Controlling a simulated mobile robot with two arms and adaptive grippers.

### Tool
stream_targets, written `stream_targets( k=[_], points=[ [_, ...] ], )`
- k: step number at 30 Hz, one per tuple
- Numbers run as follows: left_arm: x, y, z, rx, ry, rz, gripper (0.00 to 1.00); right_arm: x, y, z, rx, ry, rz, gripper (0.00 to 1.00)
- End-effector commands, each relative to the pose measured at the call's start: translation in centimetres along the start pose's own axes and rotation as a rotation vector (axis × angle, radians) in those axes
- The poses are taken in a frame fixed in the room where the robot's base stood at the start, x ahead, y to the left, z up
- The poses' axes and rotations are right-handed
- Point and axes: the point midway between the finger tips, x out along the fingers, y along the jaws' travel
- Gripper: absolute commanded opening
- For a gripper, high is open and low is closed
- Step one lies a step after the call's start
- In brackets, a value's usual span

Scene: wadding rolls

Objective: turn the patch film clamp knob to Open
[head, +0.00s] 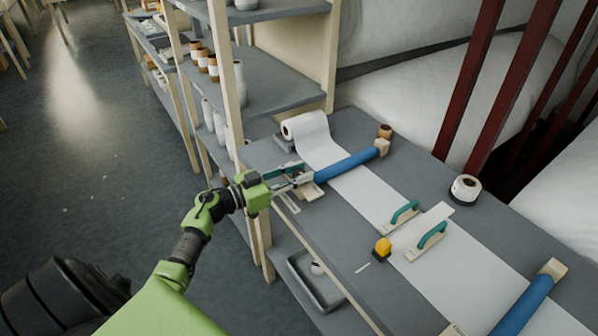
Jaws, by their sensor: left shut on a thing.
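My left gripper (306,178) reaches in from the left, over the near edge of the grey table. It is shut at the near end of a blue clamp bar (348,164) that lies across a white film strip (362,192). The clamp knob is mostly hidden between the fingers, so its setting cannot be read. A cream block (312,192) sits under this end of the bar, and another cream block (381,147) holds the far end. My right gripper is not in view.
A white roll (289,131) feeds the strip at the back. Two teal-handled tools (404,212) (432,235), a yellow-topped piece (382,247), a tape roll (465,188) and a second blue bar (524,305) are on the table. Shelves (275,82) stand behind; dark red posts (469,78) rise beyond.

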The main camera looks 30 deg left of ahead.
Motion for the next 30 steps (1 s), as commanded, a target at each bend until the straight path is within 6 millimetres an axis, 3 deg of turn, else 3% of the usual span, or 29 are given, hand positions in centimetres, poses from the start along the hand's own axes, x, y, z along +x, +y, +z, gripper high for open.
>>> stream_targets(
  k=[15, 20, 30],
  points=[
    [0.0, 0.3, -0.4, -0.009, -0.002, -0.346, 0.04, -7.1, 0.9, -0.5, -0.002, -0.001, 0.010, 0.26],
    [0.1, 0.3, 0.0, -0.009, 0.000, -0.484, 0.04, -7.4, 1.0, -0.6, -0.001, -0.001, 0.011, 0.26],
    [0.1, 0.1, 0.3, -0.007, 0.002, -0.706, 0.04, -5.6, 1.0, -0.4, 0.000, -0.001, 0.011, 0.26]
  ],
)
